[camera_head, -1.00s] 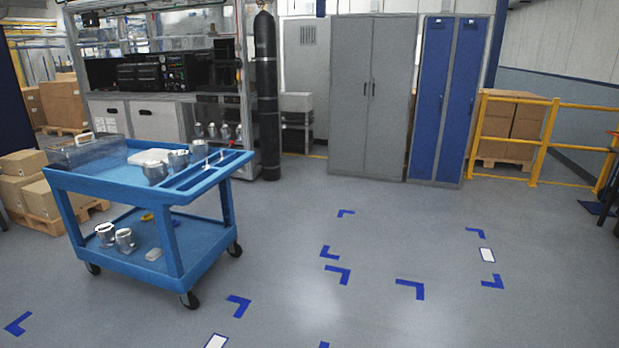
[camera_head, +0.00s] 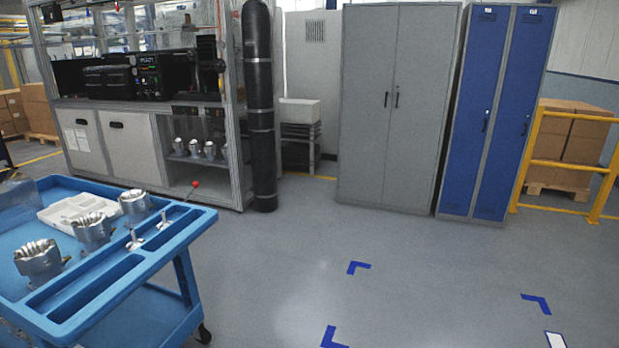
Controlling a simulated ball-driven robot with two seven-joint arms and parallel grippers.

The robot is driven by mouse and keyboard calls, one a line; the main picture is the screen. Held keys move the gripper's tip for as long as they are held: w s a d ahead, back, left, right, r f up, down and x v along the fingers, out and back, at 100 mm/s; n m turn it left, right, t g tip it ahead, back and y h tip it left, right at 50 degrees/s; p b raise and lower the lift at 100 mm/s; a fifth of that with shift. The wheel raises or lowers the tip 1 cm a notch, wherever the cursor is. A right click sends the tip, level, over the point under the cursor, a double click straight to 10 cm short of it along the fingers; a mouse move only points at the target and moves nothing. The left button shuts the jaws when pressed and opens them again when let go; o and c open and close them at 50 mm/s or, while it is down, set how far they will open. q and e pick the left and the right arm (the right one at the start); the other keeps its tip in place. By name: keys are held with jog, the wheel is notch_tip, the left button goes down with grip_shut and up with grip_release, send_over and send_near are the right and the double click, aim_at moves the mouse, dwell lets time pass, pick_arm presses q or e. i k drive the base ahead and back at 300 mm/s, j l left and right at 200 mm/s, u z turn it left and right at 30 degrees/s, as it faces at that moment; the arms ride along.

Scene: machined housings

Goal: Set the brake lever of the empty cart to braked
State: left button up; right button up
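A blue two-shelf cart (camera_head: 190,226) stands at the lower left. It is not empty: several metal housings (camera_head: 93,230) and a white tray (camera_head: 78,209) are on its top. A thin lever with a red ball knob (camera_head: 196,184) shows at the cart's far edge. I cannot tell whether it is fixed to this cart or what its setting is. No empty cart shows. Neither of my grippers is in view.
Behind the cart stand a workbench (camera_head: 135,147) with black equipment and a black gas cylinder (camera_head: 260,110). A grey cabinet (camera_head: 395,100), blue lockers (camera_head: 490,115) and a yellow railing (camera_head: 530,160) line the back. The floor (camera_head: 430,270) at the centre and right is clear, with blue corner marks.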

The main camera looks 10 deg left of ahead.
aim_at(195, 184)
jog(key=i+u, duration=0.2)
jog(key=i, duration=0.25)
jog(key=i+l+u, duration=0.15)
jog(key=i, duration=0.25)
jog(key=i+l+u, duration=0.2)
jog(key=i, duration=0.25)
jog(key=i+l+u, duration=0.35)
jog(key=i+u, duration=0.15)
jog(key=i+l+u, duration=0.5)
jog(key=i+j+z, duration=0.1)
jog(key=z, duration=0.35)
